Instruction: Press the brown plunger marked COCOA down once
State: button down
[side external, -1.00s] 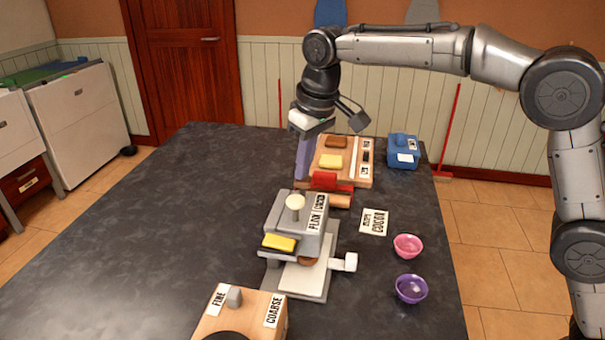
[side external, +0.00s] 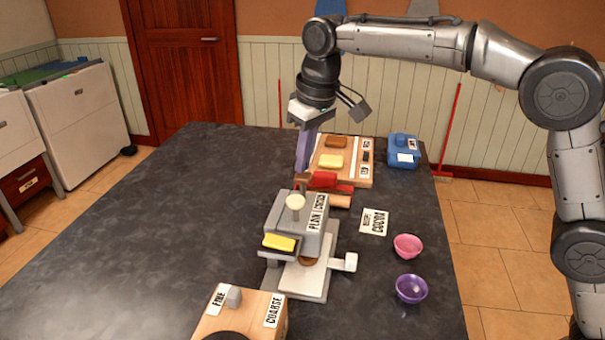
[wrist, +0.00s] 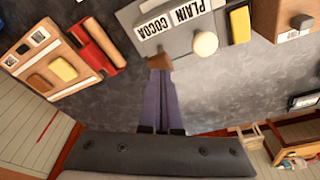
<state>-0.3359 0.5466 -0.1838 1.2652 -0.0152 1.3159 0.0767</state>
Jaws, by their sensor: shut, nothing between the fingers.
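The grey dispenser machine (side external: 313,238) stands on the dark table, with PLAIN and COCOA labels on its top. Its brown plunger (side external: 302,180) stands up at the machine's far end, behind the cream knob (side external: 295,202). My gripper (side external: 301,168) is shut and empty, pointing down, with its purple fingertips just over the brown plunger. In the wrist view, the brown plunger (wrist: 160,62) shows right at the tips of my gripper (wrist: 160,73), next to the COCOA label. I cannot tell whether the tips touch it.
A yellow block (side external: 279,243) sits at the machine's near left. A red roller-like piece (side external: 325,181) and a wooden board (side external: 358,170) with blocks lie beyond. The table's left is clear.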

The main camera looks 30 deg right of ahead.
aim_at(304, 175)
jog(key=shift+r, duration=2.7)
jog(key=s+d+r+m+t, duration=0.1)
jog(key=s+d+r, duration=0.4)
jog(key=d+r, duration=0.15)
jog(key=s+d+r+m+t, duration=0.1)
jog(key=s+d, duration=0.2)
jog(key=s, duration=0.3)
jog(key=s+d+r, duration=0.1)
jog(key=s+d, duration=0.2)
jog(key=s, duration=0.2)
jog(key=s+d+f+m+t, duration=0.1)
jog(key=s+d+f, duration=0.3)
jog(key=s+f, duration=1.3)
jog(key=shift+d+f+h, duration=0.2)
jog(key=shift+f+h, duration=0.1)
jog(key=shift+f, duration=0.4)
